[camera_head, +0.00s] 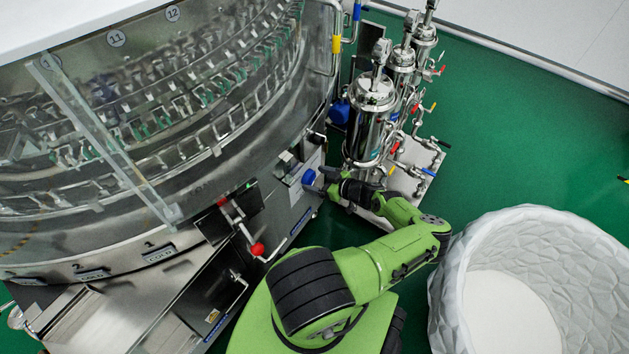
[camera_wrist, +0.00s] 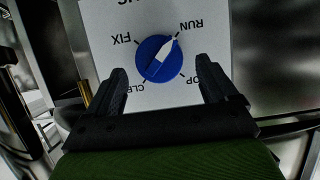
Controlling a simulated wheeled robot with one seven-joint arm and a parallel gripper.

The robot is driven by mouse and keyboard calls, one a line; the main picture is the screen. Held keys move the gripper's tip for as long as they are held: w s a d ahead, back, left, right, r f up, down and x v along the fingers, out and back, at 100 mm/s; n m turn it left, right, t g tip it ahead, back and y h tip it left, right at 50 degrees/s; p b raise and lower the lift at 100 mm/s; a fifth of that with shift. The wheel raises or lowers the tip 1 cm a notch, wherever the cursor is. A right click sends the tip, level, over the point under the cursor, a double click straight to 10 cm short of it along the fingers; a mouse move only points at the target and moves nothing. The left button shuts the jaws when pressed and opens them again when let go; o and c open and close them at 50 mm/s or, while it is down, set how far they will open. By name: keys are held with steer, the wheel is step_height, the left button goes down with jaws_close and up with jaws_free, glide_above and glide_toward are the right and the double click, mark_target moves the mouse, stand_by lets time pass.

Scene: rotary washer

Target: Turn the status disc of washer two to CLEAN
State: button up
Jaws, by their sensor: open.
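The status disc (camera_wrist: 152,66) is a round blue knob with a white pointer on a white panel (camera_wrist: 98,18). In the wrist view it appears upside down, and its pointer aims up and right at RUN. FIX is at upper left; partly hidden lettering reads CLE at lower left and OP at lower right. The disc also shows in the head view (camera_head: 309,177) on the washer's side. My gripper (camera_wrist: 163,76) is open, with its fingers to the left and right of the disc's lower part. Gaps show between the fingers and the disc. The head view also shows my gripper (camera_head: 327,181) close to it.
The large steel rotary washer (camera_head: 190,170) fills the left. A lever with a red ball (camera_head: 257,249) sticks out below the disc panel. Steel filter housings (camera_head: 371,112) with pipes and valves stand close behind my gripper. A white round basket (camera_head: 470,255) stands at right on the green floor.

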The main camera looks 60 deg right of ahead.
steer(key=shift+x, duration=0.75)
steer(key=shift+c, duration=0.5)
steer(key=c, duration=0.9)
steer(key=shift+s+d+m+y, duration=0.1)
steer(key=shift+d+m+y, duration=0.05)
steer(key=shift+m+y, duration=0.55)
steer(key=shift+d+m+y, duration=0.15)
steer(key=shift+m+y, duration=0.35)
steer(key=shift+m, duration=0.4)
steer(key=shift+c, duration=0.2)
steer(key=o, duration=1)
steer(key=shift+o, duration=0.2)
steer(key=p+v, duration=0.2)
steer(key=v, duration=1.3)
steer(key=shift+s+f, duration=0.2)
steer(key=shift+s, duration=0.25)
